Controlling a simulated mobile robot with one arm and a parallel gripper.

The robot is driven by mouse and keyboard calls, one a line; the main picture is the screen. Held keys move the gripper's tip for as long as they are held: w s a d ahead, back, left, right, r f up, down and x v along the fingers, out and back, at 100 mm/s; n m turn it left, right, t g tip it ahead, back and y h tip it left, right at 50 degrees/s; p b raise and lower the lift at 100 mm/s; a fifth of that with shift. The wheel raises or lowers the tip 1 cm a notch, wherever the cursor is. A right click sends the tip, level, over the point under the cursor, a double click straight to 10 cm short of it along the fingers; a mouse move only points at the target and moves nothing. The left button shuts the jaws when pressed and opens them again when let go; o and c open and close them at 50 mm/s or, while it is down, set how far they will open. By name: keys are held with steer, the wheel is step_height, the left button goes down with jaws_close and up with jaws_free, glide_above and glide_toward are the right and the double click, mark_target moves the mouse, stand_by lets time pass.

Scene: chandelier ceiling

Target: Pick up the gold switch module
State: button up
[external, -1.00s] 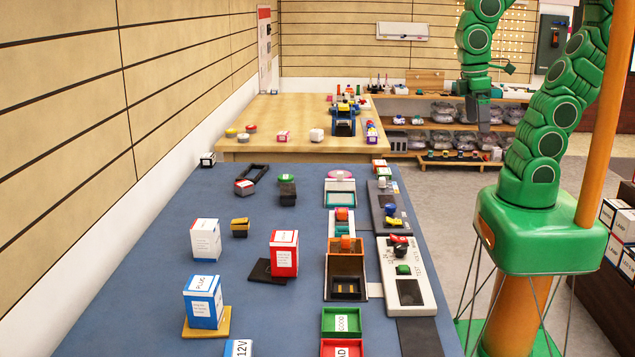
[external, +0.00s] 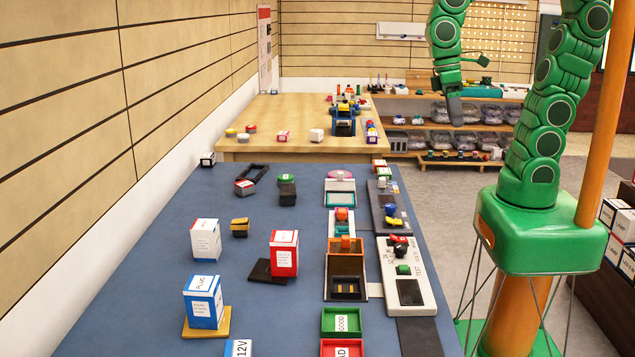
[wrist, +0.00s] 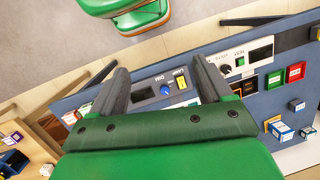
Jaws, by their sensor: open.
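A small gold-and-black block (external: 239,228) lies on the blue table in the external view, between a white box and a red box; it looks like the gold switch module, but its details are too small to confirm. I cannot pick it out surely in the wrist view. My gripper (external: 455,112) hangs beyond the far right end of the blue table, well away from the block. In the wrist view my gripper (wrist: 161,68) has its two fingers wide apart, with nothing between them.
A control panel (external: 411,292) and a brown box (external: 346,264) line the table's right side. Green (external: 341,322) and red (external: 341,347) trays stand in front. A blue-and-white box (external: 204,304) is at the left. A wooden table (external: 270,112) stands behind.

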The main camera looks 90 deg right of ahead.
steer(key=w+a+f+m+y, duration=0.2)
steer(key=w+m, duration=0.1)
steer(key=w, duration=0.8)
steer(key=w+a+f+m+y, duration=0.2)
steer(key=w+m+y, duration=0.1)
steer(key=w, duration=0.9)
steer(key=w+a+f+m+y, duration=0.2)
steer(key=w+a, duration=0.1)
steer(key=w, duration=0.8)
steer(key=m+t+y, duration=0.2)
steer(key=m+y, duration=0.3)
steer(key=m, duration=0.3)
glide_toward(240, 220)
steer(key=shift+w+a+f, duration=0.1)
steer(key=shift+a+f, duration=0.9)
steer(key=shift+f, duration=0.2)
steer(key=shift+x, duration=1.3)
steer(key=shift+r+x, duration=0.1)
steer(key=shift+x, duration=1.2)
steer(key=shift+r+x, duration=0.15)
steer(key=shift+x, duration=1.1)
steer(key=shift+a, duration=0.1)
steer(key=shift+c, duration=0.2)
